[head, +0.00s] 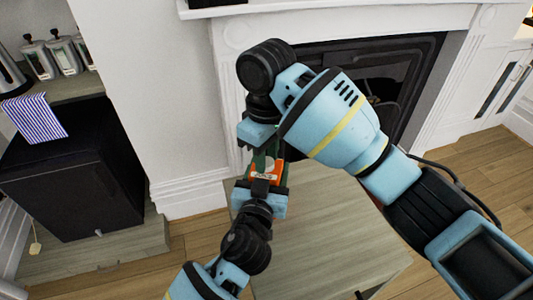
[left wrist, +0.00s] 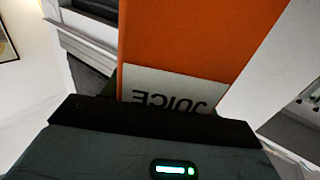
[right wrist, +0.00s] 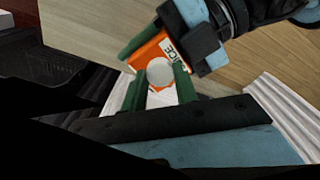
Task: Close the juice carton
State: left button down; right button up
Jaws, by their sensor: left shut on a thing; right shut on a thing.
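The juice carton (head: 265,168) is orange with a white label reading JUICE, and it is mostly hidden between my two grippers in the head view. My left gripper (head: 262,186) is shut on the carton's body, which fills the middle of the left wrist view (left wrist: 195,40). My right gripper (head: 262,150) is at the carton's other end. In the right wrist view, its green fingers (right wrist: 160,85) stand on both sides of a round pale cap (right wrist: 160,72) and are shut on it. The cap is against the carton's end; I cannot tell whether it is seated.
A wooden table (head: 325,245) lies below the grippers, with its visible top clear. A white fireplace (head: 225,70) stands behind. At the left are a black cabinet (head: 70,180), a striped cloth (head: 35,117) and several canisters (head: 62,55) on a counter.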

jog(key=m, duration=1.2)
jog(key=shift+m, duration=0.4)
jog(key=o, duration=1)
notch_tip(320, 180, up, 12)
pick_arm(q)
jog(key=shift+c, duration=1.8)
grip_release()
jog(key=shift+s, duration=0.1)
jog(key=v, duration=0.7)
jog(key=shift+s, duration=0.35)
pick_arm(e)
jog(key=shift+f, duration=0.3)
